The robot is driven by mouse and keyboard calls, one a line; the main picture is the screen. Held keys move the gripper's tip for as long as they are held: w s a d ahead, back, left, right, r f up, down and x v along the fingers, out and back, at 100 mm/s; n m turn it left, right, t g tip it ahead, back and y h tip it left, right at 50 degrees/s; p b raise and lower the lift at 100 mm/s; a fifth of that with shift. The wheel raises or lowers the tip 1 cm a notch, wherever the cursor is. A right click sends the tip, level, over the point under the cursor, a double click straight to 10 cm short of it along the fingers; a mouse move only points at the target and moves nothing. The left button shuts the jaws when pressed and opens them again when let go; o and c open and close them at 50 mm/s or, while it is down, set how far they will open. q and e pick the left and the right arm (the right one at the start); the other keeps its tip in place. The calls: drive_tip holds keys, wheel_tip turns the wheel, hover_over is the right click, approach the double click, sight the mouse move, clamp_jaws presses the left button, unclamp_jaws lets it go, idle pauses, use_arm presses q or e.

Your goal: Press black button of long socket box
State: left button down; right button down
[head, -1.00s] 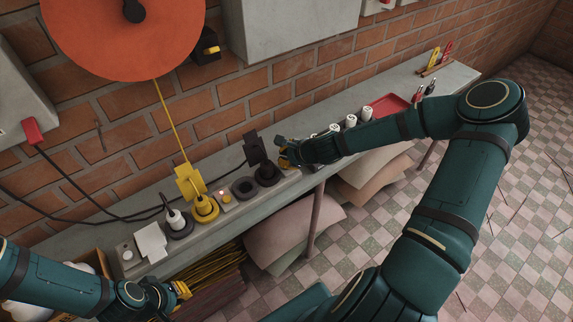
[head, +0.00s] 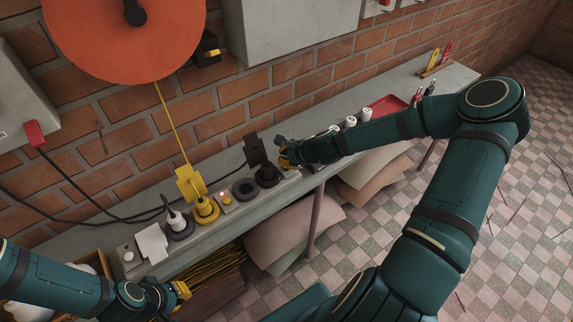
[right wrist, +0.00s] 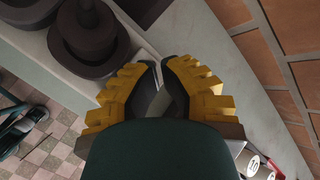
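The long socket box (head: 293,180) lies along the bench and holds a row of round sockets and plugs. It also shows in the right wrist view (right wrist: 35,52). A small lit red button (head: 223,196) sits between the yellow plug and an empty dark ring socket (head: 245,188). I cannot make out a black button; the right gripper covers the box's right end. My right gripper (head: 284,157) is at that end, beside the black plug (head: 268,172). In the right wrist view its fingertips (right wrist: 162,70) are together and empty. My left gripper (head: 183,290) hangs in front of the bench; its fingers are unclear.
A yellow plug (head: 205,209) and a black-and-white plug (head: 179,224) stand in the box with cords. White spools (head: 350,121) and a red tray (head: 388,106) are further right on the bench (head: 440,82). The brick wall (head: 130,150) is close behind.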

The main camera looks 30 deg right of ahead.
drive_tip(key=shift+r+p, duration=2.35)
drive_tip(key=shift+r, duration=0.7)
drive_tip(key=shift+f, duration=0.1)
drive_tip(key=shift+s, duration=0.1)
